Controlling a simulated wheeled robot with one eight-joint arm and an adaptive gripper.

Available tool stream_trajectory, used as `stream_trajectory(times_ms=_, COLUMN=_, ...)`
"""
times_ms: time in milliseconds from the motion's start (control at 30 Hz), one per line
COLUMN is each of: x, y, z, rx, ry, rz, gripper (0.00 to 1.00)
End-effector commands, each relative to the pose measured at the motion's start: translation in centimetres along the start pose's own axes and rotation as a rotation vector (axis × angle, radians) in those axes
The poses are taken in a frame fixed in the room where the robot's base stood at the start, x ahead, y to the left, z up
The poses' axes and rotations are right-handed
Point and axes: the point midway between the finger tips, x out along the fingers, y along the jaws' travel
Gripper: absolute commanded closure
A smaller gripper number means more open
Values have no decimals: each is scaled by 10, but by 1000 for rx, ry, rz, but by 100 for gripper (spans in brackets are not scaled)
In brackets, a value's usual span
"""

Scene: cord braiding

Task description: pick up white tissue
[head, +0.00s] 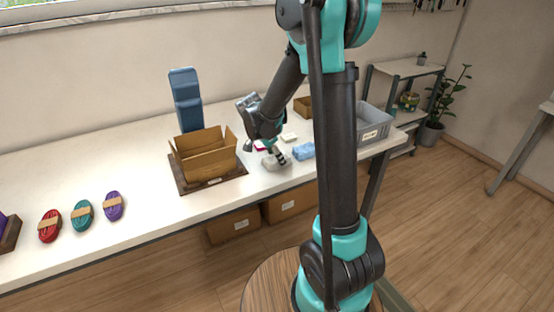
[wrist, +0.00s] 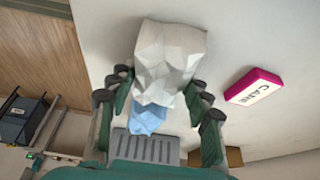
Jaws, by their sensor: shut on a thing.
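The white tissue (wrist: 168,58) is a crumpled, faceted piece between the fingers of my gripper (wrist: 160,92) in the wrist view. My gripper is shut on it. In the head view the white tissue (head: 271,162) shows at the tip of my gripper (head: 277,154), close to the tabletop near the front edge. I cannot tell whether it still touches the table. A crumpled blue tissue (head: 303,151) lies just right of my gripper in the head view.
An open cardboard box (head: 205,160) on a dark board stands left of my gripper. A pink-edged card box (wrist: 254,87) lies nearby. A grey bin (head: 373,125) stands at the table's right end. Red, teal and purple cord bundles (head: 82,214) lie at left. The front middle of the table (head: 160,215) is clear.

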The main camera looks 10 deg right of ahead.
Motion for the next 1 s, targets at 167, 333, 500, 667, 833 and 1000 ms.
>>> stream_trajectory(times_ms=167, x=-7, y=0, z=-3, rx=0, ry=0, rz=0, gripper=62)
stream_trajectory(times_ms=333, x=-28, y=0, z=-12, rx=0, ry=0, rz=0, gripper=62)
stream_trajectory(times_ms=500, x=-67, y=1, z=-28, rx=0, ry=0, rz=0, gripper=62)
stream_trajectory(times_ms=667, x=-108, y=1, z=-44, rx=0, ry=0, rz=0, gripper=62)
stream_trajectory(times_ms=833, x=-145, y=0, z=-60, rx=0, ry=0, rz=0, gripper=62)
stream_trajectory(times_ms=1000, x=-171, y=0, z=-71, rx=0, ry=0, rz=0, gripper=62)
